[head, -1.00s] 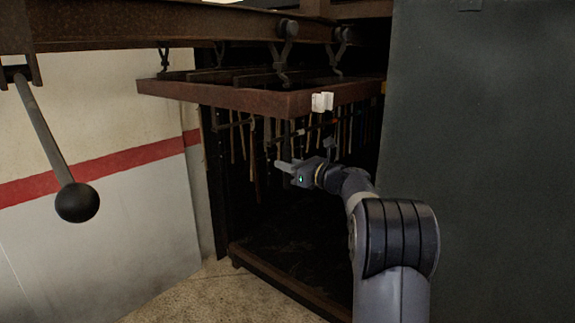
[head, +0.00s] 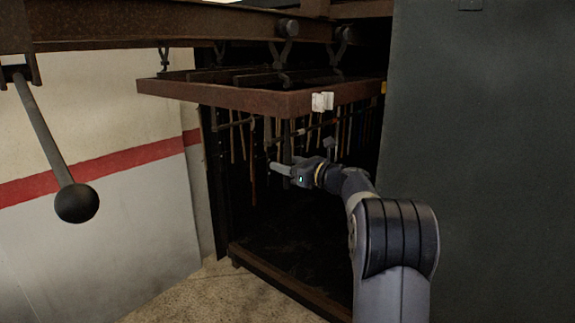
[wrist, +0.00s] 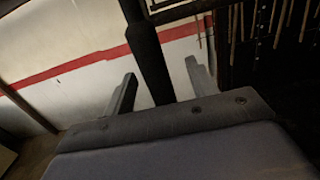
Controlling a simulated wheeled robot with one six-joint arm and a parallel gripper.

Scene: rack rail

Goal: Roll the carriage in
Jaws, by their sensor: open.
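The carriage (head: 220,95) is a rusty brown frame hung by hooks and rollers under a rail (head: 160,32). Many thin tools hang below it, and a small white block (head: 322,101) sits on its right-hand face. My gripper (head: 275,168) is below the carriage's near corner, in front of the dark hanging bar (head: 287,140). In the wrist view my gripper (wrist: 160,72) is open, and a dark upright bar (wrist: 145,45) shows between its two fingers. I cannot tell whether either finger touches it.
A dark cabinet panel (head: 485,160) stands close on the right of my arm. A lever with a black ball end (head: 75,202) hangs at the left. A dark tray-like base with a brown edge (head: 280,283) lies below the carriage. Clear floor (head: 190,297) shows at the lower left.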

